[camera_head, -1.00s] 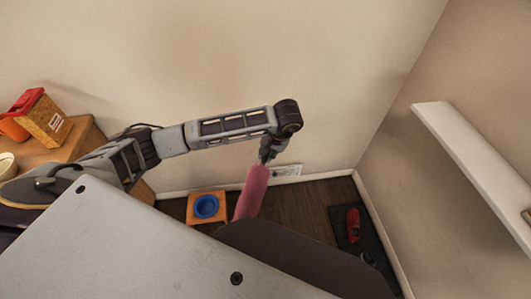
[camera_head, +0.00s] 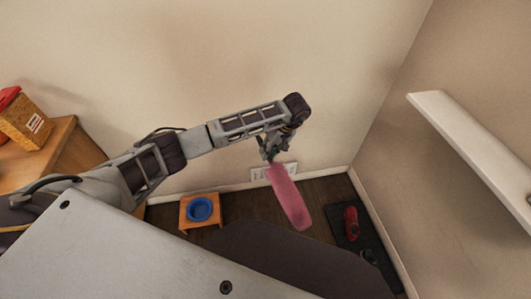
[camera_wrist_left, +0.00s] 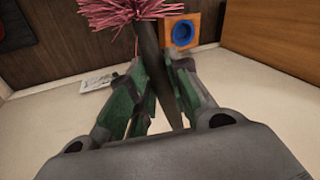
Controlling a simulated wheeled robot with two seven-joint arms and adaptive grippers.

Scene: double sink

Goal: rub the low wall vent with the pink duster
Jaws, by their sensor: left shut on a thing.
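The pink duster (camera_head: 289,198) hangs from my left gripper (camera_head: 271,151), its fluffy head slanting down to the right over the floor. In the left wrist view the green-padded fingers of my left gripper (camera_wrist_left: 152,100) are shut on the dark handle, and the pink strands (camera_wrist_left: 118,12) show at the top. The low wall vent (camera_head: 272,172) is a white slatted plate at the foot of the back wall, partly covered by the duster and gripper. It also shows in the left wrist view (camera_wrist_left: 98,80), apart from the duster head. My right gripper is not in view.
A small orange stand with a blue bowl (camera_head: 200,209) is on the floor left of the vent. A dark mat (camera_head: 369,262) with red shoes (camera_head: 351,222) lies to the right. A white shelf (camera_head: 470,145) juts from the right wall. A wooden cabinet (camera_head: 62,150) stands at left.

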